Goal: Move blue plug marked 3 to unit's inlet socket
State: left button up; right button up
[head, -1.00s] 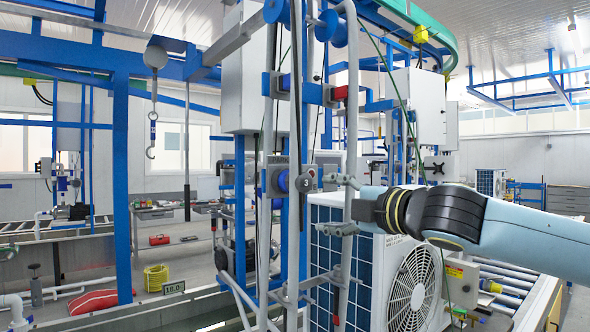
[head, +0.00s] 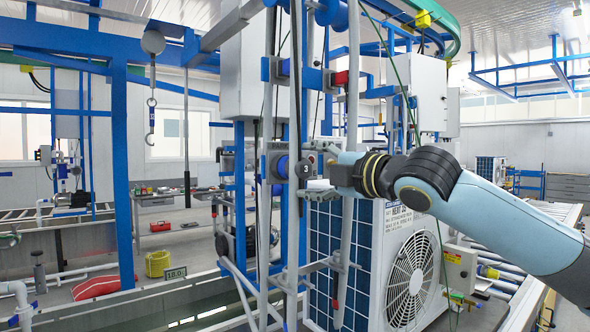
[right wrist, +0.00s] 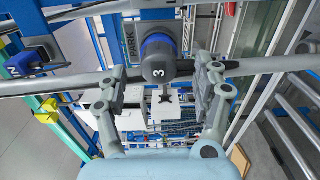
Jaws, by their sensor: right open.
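The blue plug marked 3 has a dark grey end cap (head: 304,168) and a blue collar. It sits in a holder on the blue and grey pipe frame; in the right wrist view the plug (right wrist: 157,70) is beside a plate (right wrist: 130,40) reading PARK. My right gripper (head: 322,170) is right beside the plug in the head view. In the right wrist view its open fingers (right wrist: 160,90) are on either side below the plug's cap, with nothing held. The white fan unit (head: 400,230) stands below and right. I cannot make out its inlet socket. My left gripper is not in view.
Another blue plug-like part (right wrist: 28,62) is at the left in the right wrist view. A grey control box (head: 458,268) is right of the fan unit.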

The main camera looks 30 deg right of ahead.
aim_at(305, 168)
jog(key=w, duration=0.2)
jog(key=w+p, duration=0.1)
jog(key=shift+w+a+r, duration=0.15)
jog(key=shift+w+a, duration=0.15)
jog(key=shift+w, duration=0.85)
jog(key=shift+p, duration=0.45)
dwell(0.3)
grip_shut()
dwell(0.3)
jog(key=shift+s, duration=0.15)
jog(key=shift+s+d+p, duration=0.15)
jog(key=shift+s+p, duration=0.3)
jog(key=shift+s, duration=1)
jog(key=shift+s+d+p, duration=0.1)
jog(key=shift+s+p, duration=0.3)
jog(key=shift+s, duration=1)
